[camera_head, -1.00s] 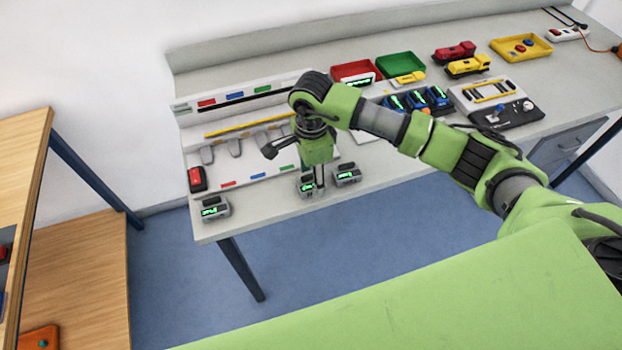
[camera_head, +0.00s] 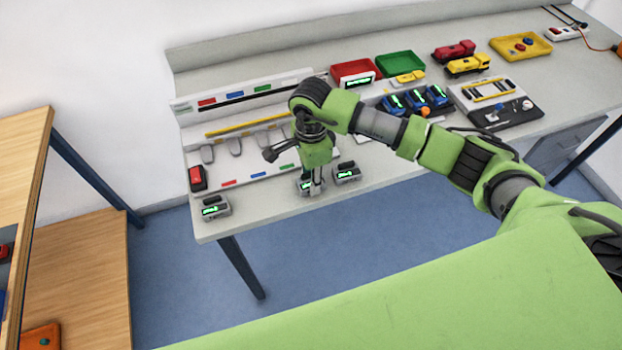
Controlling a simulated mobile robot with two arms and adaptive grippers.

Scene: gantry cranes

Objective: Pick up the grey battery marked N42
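Three grey batteries with dark tops and green-lit labels sit near the front edge of the workbench: a left one (camera_head: 214,208), a middle one (camera_head: 304,187) and a right one (camera_head: 346,173). The label text is too small to read, so I cannot tell which is N42. My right gripper (camera_head: 314,188) points down at the middle battery. Its fingers overlap that battery and partly hide it. I cannot tell whether they are closed on it. My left gripper is not in view.
On the workbench (camera_head: 262,212) are a slotted white rack (camera_head: 262,169), blue batteries (camera_head: 416,99), red (camera_head: 352,69) and green (camera_head: 401,64) trays, and toy-like vehicles (camera_head: 467,65). A red device (camera_head: 198,178) stands at the left. The bench front between left and middle batteries is clear.

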